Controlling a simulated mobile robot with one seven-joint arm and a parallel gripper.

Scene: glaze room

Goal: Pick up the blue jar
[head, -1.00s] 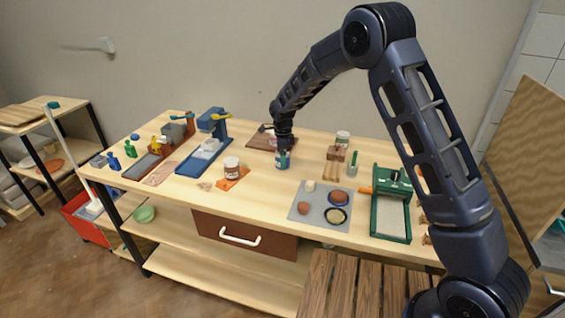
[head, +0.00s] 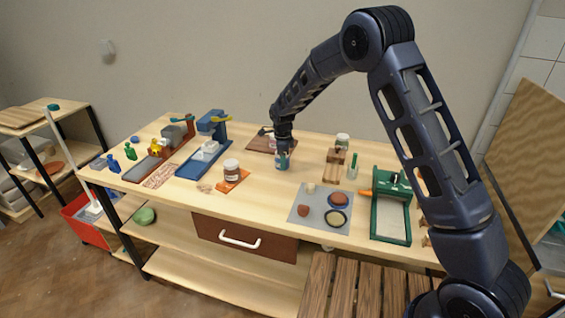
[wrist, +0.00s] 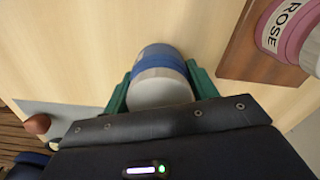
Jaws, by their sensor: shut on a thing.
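The blue jar (head: 282,164) is upright at the middle of the workbench in the head view, under the end of my arm. In the wrist view the blue jar (wrist: 158,60) has a blue band and a pale grey-white lid facing the camera. My gripper (wrist: 160,88) has its green fingers on both sides of the jar, shut on it. In the head view my gripper (head: 283,150) hides the jar's top. I cannot tell whether the jar's base touches the bench.
A pink jar labelled ROSE (wrist: 292,32) stands on a brown board (wrist: 240,50) close by. A brown-lidded jar (head: 231,170) is left, wooden blocks (head: 334,172) are right, and a grey mat (head: 308,217) with several round things is in front. Bare wood surrounds the blue jar.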

